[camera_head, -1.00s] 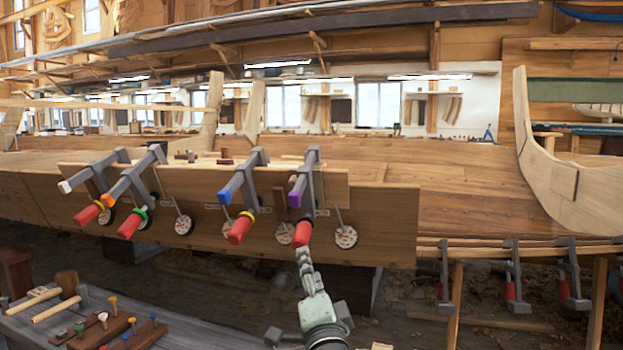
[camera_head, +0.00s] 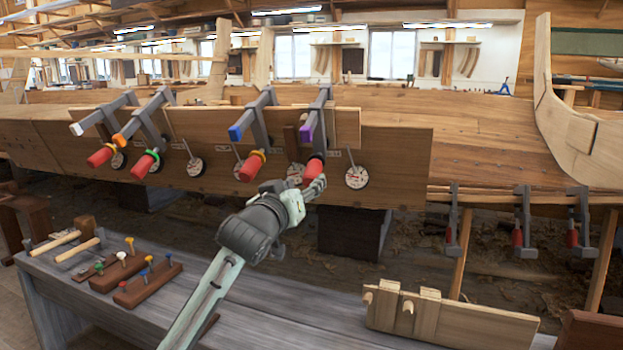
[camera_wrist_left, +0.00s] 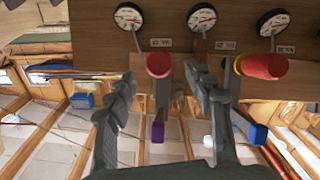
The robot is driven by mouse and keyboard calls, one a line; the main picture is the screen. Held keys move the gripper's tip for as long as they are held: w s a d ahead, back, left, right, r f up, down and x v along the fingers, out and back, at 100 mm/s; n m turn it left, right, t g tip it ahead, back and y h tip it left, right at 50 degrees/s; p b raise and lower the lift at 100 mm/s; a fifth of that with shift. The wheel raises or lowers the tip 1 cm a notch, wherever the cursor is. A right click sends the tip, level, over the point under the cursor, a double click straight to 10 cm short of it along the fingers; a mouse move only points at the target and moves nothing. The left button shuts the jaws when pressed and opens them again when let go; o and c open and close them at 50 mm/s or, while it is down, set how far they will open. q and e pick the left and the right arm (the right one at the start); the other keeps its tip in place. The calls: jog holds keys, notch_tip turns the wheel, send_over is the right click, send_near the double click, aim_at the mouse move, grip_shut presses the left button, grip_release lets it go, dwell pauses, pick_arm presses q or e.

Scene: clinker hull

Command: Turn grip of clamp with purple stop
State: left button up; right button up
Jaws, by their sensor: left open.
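The clamp with the purple stop (camera_head: 306,133) is on the plank, the rightmost of the clamps on this hull side. Its red grip (camera_head: 314,167) points down and toward me. In the left wrist view the red grip (camera_wrist_left: 158,65) lies between my spread fingers, and the purple stop (camera_wrist_left: 157,132) shows below it. My left gripper (camera_head: 313,185) is open at the grip's lower end; it also shows in the left wrist view (camera_wrist_left: 160,75). Gaps show on both sides of the grip there. Whether a finger touches it is unclear. My right gripper is out of view.
The clamp with the blue stop (camera_head: 236,133) is close on the left; its red grip with a yellow ring (camera_wrist_left: 262,66) is beside my finger. Round dials (camera_head: 357,177) hang on the plank. A grey bench (camera_head: 255,310) with tools and wooden pieces stands below.

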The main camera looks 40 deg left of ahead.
aim_at(311, 180)
pick_arm(q)
jog(key=x, duration=0.6)
jog(key=shift+f, duration=0.1)
jog(key=shift+s, duration=0.1)
jog(key=shift+c, duration=0.5)
jog(key=c, duration=1.1)
jog(key=shift+o, duration=0.2)
jog(key=shift+m+g+y+p, duration=0.35)
jog(key=shift+m+p, duration=0.25)
jog(key=shift+p, duration=0.5)
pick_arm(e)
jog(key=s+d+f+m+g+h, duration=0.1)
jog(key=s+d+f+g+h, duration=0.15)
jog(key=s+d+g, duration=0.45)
pick_arm(q)
jog(key=shift+d+m+g+y+p, duration=0.1)
jog(key=shift+m+g+y+p, duration=0.15)
jog(key=shift+m+y+p, duration=0.9)
jog(key=shift+m+y, duration=0.3)
jog(key=shift+m, duration=0.05)
jog(key=shift+m+y+p, duration=0.3)
jog(key=shift+m+y, duration=0.1)
jog(key=shift+m, duration=0.1)
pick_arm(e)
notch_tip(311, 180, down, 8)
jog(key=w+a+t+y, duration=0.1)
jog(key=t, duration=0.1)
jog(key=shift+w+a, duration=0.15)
pick_arm(q)
jog(key=shift+g, duration=0.3)
